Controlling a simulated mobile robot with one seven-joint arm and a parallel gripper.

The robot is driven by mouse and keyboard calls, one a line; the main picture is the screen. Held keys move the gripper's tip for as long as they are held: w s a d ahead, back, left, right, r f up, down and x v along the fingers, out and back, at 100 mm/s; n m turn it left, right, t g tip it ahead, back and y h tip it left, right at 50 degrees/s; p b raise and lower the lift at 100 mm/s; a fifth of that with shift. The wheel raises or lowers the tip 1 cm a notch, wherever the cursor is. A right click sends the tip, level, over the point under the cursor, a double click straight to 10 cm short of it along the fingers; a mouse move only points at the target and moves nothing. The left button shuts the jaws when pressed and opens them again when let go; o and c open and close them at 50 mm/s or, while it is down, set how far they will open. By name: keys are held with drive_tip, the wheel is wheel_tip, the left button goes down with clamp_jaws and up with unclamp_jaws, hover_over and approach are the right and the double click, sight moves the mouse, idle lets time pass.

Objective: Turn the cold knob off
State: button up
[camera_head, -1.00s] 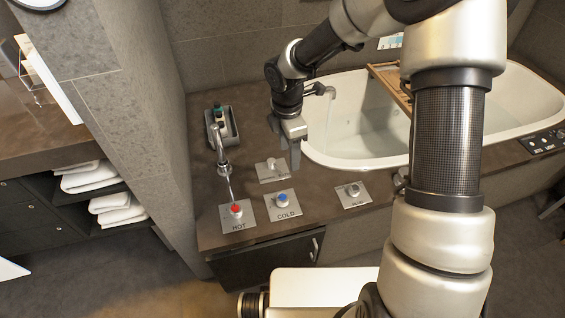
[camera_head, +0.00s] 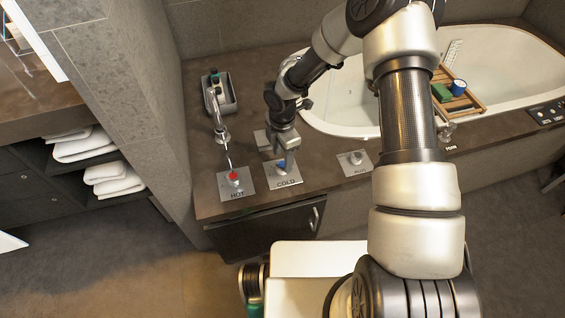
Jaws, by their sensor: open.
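The cold knob (camera_head: 282,165) has a blue top and sits on a grey plate marked COLD (camera_head: 291,181) near the counter's front edge. My gripper (camera_head: 281,157) points down right at the knob and hides part of it. Its jaws are open; I cannot tell whether the fingers touch the knob or stand around it. Water seems to run in a thin stream from the curved faucet (camera_head: 219,125) behind the hot knob.
The red hot knob (camera_head: 234,177) is close on the left. Another knob (camera_head: 355,157) on its own plate is on the right. A caddy (camera_head: 219,94) stands behind the faucet. The bathtub (camera_head: 345,115) with a wooden tray (camera_head: 462,103) is behind. A cabinet (camera_head: 265,232) is below the counter.

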sight(282, 168)
drive_tip(key=shift+f, duration=1.3)
drive_tip(key=c, duration=1.1)
